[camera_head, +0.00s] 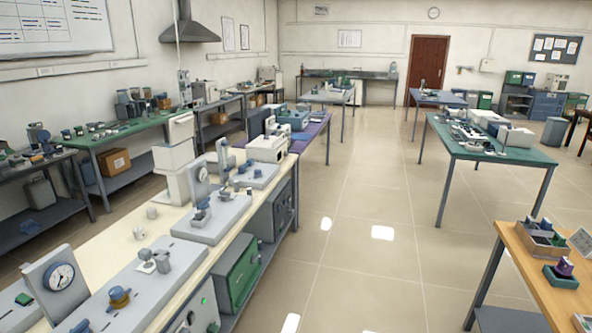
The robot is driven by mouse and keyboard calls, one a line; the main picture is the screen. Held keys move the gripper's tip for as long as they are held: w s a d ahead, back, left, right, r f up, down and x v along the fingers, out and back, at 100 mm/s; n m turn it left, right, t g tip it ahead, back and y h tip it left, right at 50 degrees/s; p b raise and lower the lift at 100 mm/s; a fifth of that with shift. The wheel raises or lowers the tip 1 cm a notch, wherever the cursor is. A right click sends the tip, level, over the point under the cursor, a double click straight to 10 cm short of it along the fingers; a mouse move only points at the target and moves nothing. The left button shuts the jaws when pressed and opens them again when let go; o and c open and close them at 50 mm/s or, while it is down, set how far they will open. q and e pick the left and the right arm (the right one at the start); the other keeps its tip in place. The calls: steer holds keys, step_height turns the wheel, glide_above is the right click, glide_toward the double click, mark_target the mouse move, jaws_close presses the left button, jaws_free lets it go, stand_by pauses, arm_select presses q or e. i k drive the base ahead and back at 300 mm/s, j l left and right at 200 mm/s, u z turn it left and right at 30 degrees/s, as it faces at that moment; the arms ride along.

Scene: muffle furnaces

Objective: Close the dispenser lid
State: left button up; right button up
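I cannot pick out the dispenser or its lid with certainty. A cream bench (118,226) runs along the left, with several flat grey units on it. The nearest has an upright panel with a round dial (61,277) and a brass-coloured part with a blue top (119,297). Another grey unit (215,220) sits farther along, with small grey-blue parts on top. A tall white apparatus (174,165) stands at the bench's far-left side. Neither of my grippers shows in this view.
A wooden table (545,278) with small open boxes is at the lower right. A green-topped table (480,150) stands at the middle right. The tiled floor (370,235) between them is clear.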

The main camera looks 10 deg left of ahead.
mark_target(181, 127)
steer(key=i+u, duration=0.4)
steer(key=i+l+u, duration=0.15)
steer(key=i+u, duration=0.25)
steer(key=i+l+u, duration=0.25)
steer(key=i+u, duration=0.15)
steer(key=i+l+u, duration=0.15)
steer(key=u, duration=0.55)
